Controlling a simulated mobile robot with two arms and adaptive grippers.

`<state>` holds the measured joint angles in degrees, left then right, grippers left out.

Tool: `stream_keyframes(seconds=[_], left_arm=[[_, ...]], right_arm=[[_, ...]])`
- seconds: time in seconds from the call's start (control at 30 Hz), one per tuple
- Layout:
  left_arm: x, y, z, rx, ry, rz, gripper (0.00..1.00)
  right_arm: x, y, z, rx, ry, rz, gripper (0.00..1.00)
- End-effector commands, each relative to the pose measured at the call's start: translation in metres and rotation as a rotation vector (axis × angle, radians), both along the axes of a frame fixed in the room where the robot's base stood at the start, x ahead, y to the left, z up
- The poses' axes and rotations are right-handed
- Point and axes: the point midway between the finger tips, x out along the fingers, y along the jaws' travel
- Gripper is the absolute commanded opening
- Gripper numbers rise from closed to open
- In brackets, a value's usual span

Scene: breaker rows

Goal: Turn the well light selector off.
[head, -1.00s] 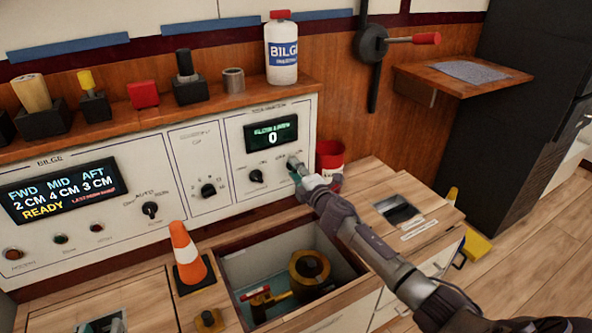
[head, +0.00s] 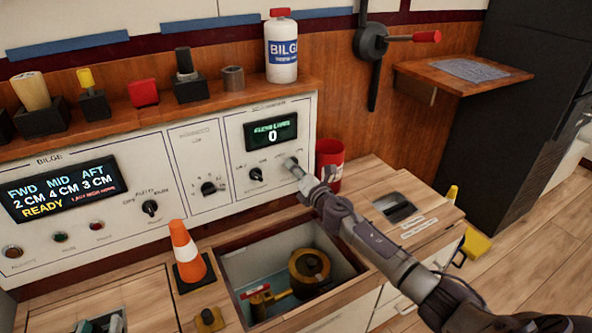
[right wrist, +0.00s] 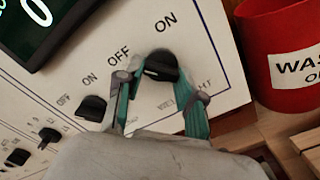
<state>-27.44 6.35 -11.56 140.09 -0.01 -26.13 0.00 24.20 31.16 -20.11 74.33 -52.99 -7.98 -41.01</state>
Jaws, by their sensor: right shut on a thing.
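The well light selector (right wrist: 160,66) is a black knob on the white panel in the right wrist view. OFF and ON are printed above it, and its lower label is partly hidden. I cannot tell which mark it points at. My right gripper (right wrist: 160,90) is shut on this knob, with a teal finger on each side. In the head view my right gripper (head: 296,167) reaches the panel and hides most of the knob. My left gripper (head: 101,325) shows only at the bottom left edge, its teal fingertips apart and empty.
A similar black knob (head: 256,174) sits just left, below a small display (head: 271,131) reading 0. A red bin (head: 330,160) stands close on the right. An open well (head: 237,263) and an orange cone (head: 187,250) are in front of the panel.

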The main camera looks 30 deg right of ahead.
Motion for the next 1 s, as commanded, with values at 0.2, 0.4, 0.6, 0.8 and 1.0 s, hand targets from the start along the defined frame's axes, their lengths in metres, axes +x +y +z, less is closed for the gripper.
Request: stream_keyframes(seconds=[0.2, 0.4, 0.6, 0.8, 1.0], left_arm=[[0.0005, -0.0003, 0.0005, -0.001, -0.002, -0.001, 0.4], [0.001, -0.0004, 0.0009, -0.001, -0.003, -0.001, 0.4], [0.0011, -0.0004, 0.0009, 0.0, -0.003, -0.001, 0.4], [0.0011, -0.0003, 0.0006, 0.001, -0.002, 0.0, 0.4], [0.0014, 0.0008, -0.0014, 0.004, 0.003, 0.001, 0.4]], right_arm=[[-0.0005, 0.0006, -0.0024, -0.022, 0.003, 0.001, 0.03], [-0.0006, 0.0007, -0.0025, -0.023, 0.004, 0.002, 0.03], [-0.0005, 0.0006, -0.0024, -0.023, 0.004, 0.002, 0.53], [-0.0003, 0.0003, -0.0012, -0.021, 0.002, 0.001, 0.63], [-0.0016, 0.0001, -0.0007, -0.021, 0.001, 0.001, 0.63]])
